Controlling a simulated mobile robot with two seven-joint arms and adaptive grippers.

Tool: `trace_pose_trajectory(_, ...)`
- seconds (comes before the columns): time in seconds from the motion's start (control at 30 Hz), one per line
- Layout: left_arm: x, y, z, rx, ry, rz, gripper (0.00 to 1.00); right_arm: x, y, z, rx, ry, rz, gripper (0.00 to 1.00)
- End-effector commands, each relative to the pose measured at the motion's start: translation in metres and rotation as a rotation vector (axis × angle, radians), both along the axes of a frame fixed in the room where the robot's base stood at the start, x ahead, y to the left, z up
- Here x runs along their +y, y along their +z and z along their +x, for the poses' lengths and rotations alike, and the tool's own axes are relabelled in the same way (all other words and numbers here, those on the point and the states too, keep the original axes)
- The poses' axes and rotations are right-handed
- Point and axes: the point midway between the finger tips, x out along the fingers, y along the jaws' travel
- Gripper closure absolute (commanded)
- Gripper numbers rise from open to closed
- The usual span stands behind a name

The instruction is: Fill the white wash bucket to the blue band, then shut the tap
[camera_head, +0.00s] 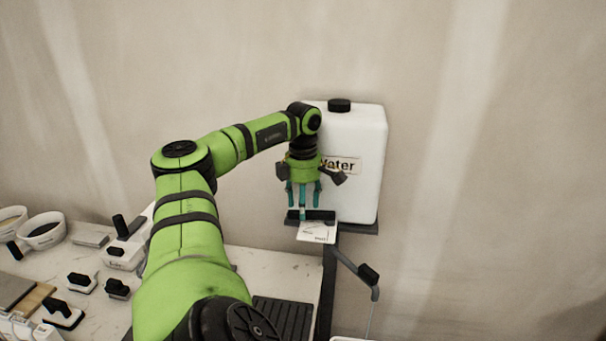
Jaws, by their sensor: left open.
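A white water tank (365,140) with a black cap and a label reading "Water" stands against the wall. A grey pipe (346,262) runs down to the right below it, with a black tap handle (368,274) near its end. A thin pale line drops from the pipe's end; I cannot tell whether it is water. A white rim (350,339), probably the wash bucket's, just shows at the bottom edge; its blue band and water level are out of view. My left gripper (303,212) is open, pointing down in front of the tank, above and left of the tap handle.
A white card (317,233) hangs just below my left gripper at the tank's shelf. The worktop (255,262) at left holds black-handled tools (82,282), round white-rimmed items (42,231) and a black ribbed mat (283,315). Right of the tank is bare wall.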

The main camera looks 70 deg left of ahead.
Motion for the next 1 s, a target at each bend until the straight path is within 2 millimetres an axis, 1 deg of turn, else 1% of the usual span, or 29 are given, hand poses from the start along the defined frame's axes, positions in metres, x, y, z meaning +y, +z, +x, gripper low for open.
trace_pose_trajectory(0.03, 0.0, 0.008, 0.001, -0.005, 0.001, 0.001, 0.43, 0.0, 0.0, 0.0, 0.0, 0.0, 0.0, 1.0)
trace_pose_trajectory(0.2, 0.0, 0.037, 0.001, -0.006, -0.001, -0.001, 0.43, 0.001, 0.0, -0.001, 0.001, 0.0, 0.001, 1.0)
trace_pose_trajectory(0.33, 0.0, 0.054, 0.002, -0.006, -0.002, -0.001, 0.43, 0.001, 0.0, -0.001, 0.001, 0.0, 0.001, 1.0)
trace_pose_trajectory(0.5, 0.0, 0.063, 0.0, -0.002, 0.0, -0.001, 0.43, 0.001, 0.0, -0.001, 0.001, -0.001, 0.001, 1.0)
trace_pose_trajectory(0.73, 0.0, 0.064, 0.0, -0.001, 0.001, 0.0, 0.43, 0.001, 0.0, -0.001, 0.001, -0.001, 0.001, 1.0)
trace_pose_trajectory(0.77, 0.0, 0.064, 0.0, -0.001, 0.001, 0.0, 0.47, 0.001, 0.0, -0.001, 0.001, -0.001, 0.001, 1.0)
trace_pose_trajectory(0.8, 0.0, 0.064, 0.0, -0.002, 0.0, 0.0, 0.63, 0.001, 0.0, -0.001, 0.001, -0.001, 0.001, 1.0)
trace_pose_trajectory(0.9, -0.003, 0.06, 0.006, -0.014, -0.01, -0.004, 1.0, 0.001, 0.0, -0.001, 0.001, -0.001, 0.001, 1.0)
trace_pose_trajectory(0.97, -0.009, 0.055, 0.015, -0.032, -0.024, -0.009, 1.0, 0.001, 0.0, 0.0, -0.001, -0.001, 0.001, 1.0)
trace_pose_trajectory(1.0, -0.014, 0.051, 0.024, -0.052, -0.038, -0.017, 1.0, 0.001, 0.0, 0.001, -0.002, -0.001, 0.001, 1.0)
